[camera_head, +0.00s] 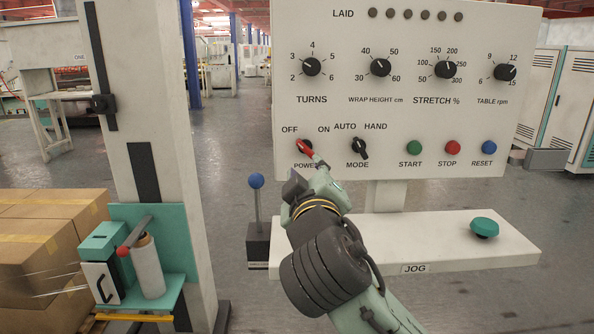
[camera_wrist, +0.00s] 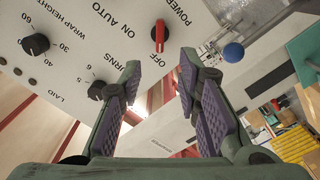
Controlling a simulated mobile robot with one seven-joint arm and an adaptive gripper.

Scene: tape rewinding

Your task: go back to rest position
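My gripper (camera_head: 318,168) is in front of the lower left of the white control panel (camera_head: 360,75), just below the red power knob (camera_head: 304,147). In the wrist view my gripper (camera_wrist: 160,75) has its two fingers spread apart with nothing between them. The power knob (camera_wrist: 159,36) shows beyond the fingertips, apart from them. In the head view the red knob lies slanted, its upper left end toward OFF. The mode knob (camera_head: 359,147) is just to the right of my gripper.
A blue-ball lever (camera_head: 256,182) stands left of my arm. A white shelf with a green jog button (camera_head: 484,227) lies at right. A wrapping post (camera_head: 150,130) with a film roll (camera_head: 147,267) and cardboard boxes (camera_head: 45,245) is at left. Open floor lies behind.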

